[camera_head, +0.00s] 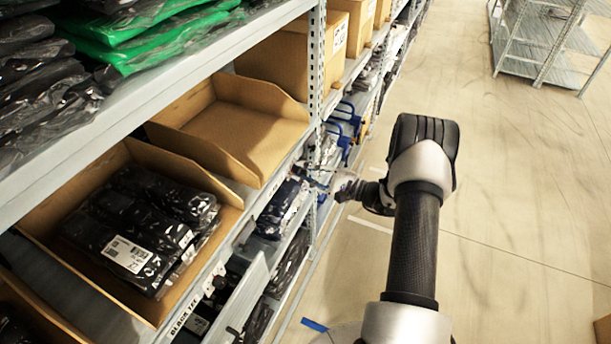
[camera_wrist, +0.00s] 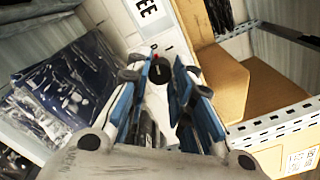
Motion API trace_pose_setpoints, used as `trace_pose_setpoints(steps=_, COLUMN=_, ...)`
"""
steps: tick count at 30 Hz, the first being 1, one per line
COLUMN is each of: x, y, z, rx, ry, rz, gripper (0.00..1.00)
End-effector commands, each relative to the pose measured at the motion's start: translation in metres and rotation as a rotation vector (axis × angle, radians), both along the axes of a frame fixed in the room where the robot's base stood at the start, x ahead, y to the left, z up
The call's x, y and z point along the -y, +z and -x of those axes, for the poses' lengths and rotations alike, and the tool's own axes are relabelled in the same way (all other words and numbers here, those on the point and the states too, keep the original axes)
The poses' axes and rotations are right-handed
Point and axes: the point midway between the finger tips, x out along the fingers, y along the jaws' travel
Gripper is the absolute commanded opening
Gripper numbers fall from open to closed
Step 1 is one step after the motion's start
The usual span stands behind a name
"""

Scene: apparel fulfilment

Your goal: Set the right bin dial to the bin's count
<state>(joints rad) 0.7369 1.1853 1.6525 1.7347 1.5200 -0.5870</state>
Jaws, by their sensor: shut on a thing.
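In the wrist view, my gripper (camera_wrist: 162,80) has its fingers closed around a small round black dial (camera_wrist: 160,74). A small red mark shows just above the dial. In the head view, my gripper (camera_head: 318,178) is at the shelf's front edge, near the empty cardboard bin (camera_head: 240,120); the dial is hidden there. The dial's setting cannot be read. The nearer cardboard bin (camera_head: 50,205) holds several black garments (camera_head: 140,230) in clear bags, one with a white label.
A shelf label (camera_head: 182,318) reads "BLACK TEE"; part of a label (camera_wrist: 150,12) shows in the wrist view. Bagged black garments (camera_head: 283,205) lie on the lower shelf. Green bagged garments (camera_head: 140,22) lie above.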

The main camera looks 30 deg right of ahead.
Motion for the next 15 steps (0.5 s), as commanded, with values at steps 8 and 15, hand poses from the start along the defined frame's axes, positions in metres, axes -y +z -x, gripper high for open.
trace_pose_setpoints(steps=8, x=-0.0003, y=0.0003, z=0.0001, rx=0.032, ry=0.001, rz=0.041, gripper=0.0)
trace_pose_setpoints(steps=15, x=-0.0003, y=0.0006, z=0.0001, rx=0.035, ry=0.001, rz=0.044, gripper=0.0)
